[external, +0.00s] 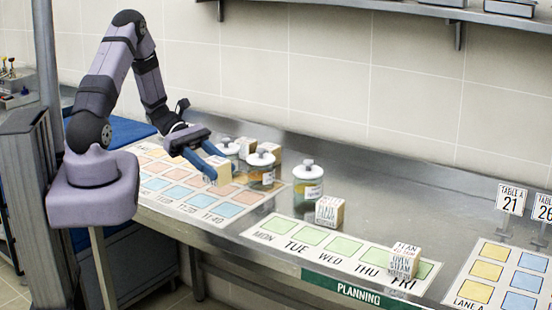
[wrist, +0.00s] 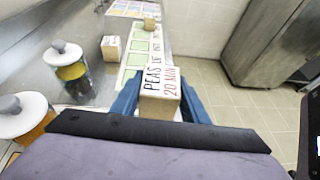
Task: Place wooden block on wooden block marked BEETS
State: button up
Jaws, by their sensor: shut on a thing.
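My gripper (external: 207,165) is shut on a pale wooden block (external: 218,170), held over or just at the near-left colored grid card; I cannot tell whether it touches the card. In the wrist view the held block (wrist: 160,102) sits between my blue fingers (wrist: 160,92), its top printed PEAS and 20 MIN. A block with dark and green print (external: 329,212) stands behind the PLANNING card. A block with red and black print (external: 404,261) stands on that card near THU and FRI. Two blocks (external: 246,146) are partly hidden behind jars. I cannot read BEETS on any block.
Glass jars with pale lids stand right of my gripper (external: 261,170) and behind the PLANNING card (external: 307,188). The PLANNING card (external: 262,237) has green squares. Another grid card (external: 478,291) and number signs (external: 511,199) are at right. The steel counter's back middle is clear.

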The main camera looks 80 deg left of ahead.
jog(key=w+d+f+m+g+b, duration=0.1)
jog(key=d+f+b, duration=0.1)
jog(key=w+d+f+m+g+h+b, duration=0.1)
jog(key=w+d+f+b, duration=0.1)
jog(key=d+b, duration=0.1)
jog(key=w+d+f+m+g+h+b, duration=0.1)
jog(key=d+f+b, duration=0.1)
jog(key=d+b, duration=0.1)
jog(key=shift+w+d+f+m+g, duration=0.2)
jog(key=shift+w+f+m+g, duration=0.05)
jog(key=shift+w+m+g, duration=0.05)
jog(key=w+d+b, duration=0.1)
jog(key=w, duration=0.1)
jog(key=w+d+m+g+b, duration=0.1)
jog(key=w+b, duration=0.1)
jog(key=w, duration=0.1)
jog(key=w+d+m+g+h+b, duration=0.1)
jog(key=w, duration=0.1)
jog(key=shift+w+d+f+b, duration=0.3)
jog(key=w+d+r+b, duration=0.1)
jog(key=w+r+b, duration=0.15)
jog(key=w, duration=0.25)
notch_tip(320, 180, up, 11)
jog(key=n+t+y+p, duration=0.1)
jog(key=n+t+y, duration=0.3)
jog(key=n+t, duration=0.3)
send_over(331, 202)
jog(key=shift+a+r, duration=0.1)
jog(key=shift+f+p, duration=0.45)
jog(key=shift+f, duration=4.6)
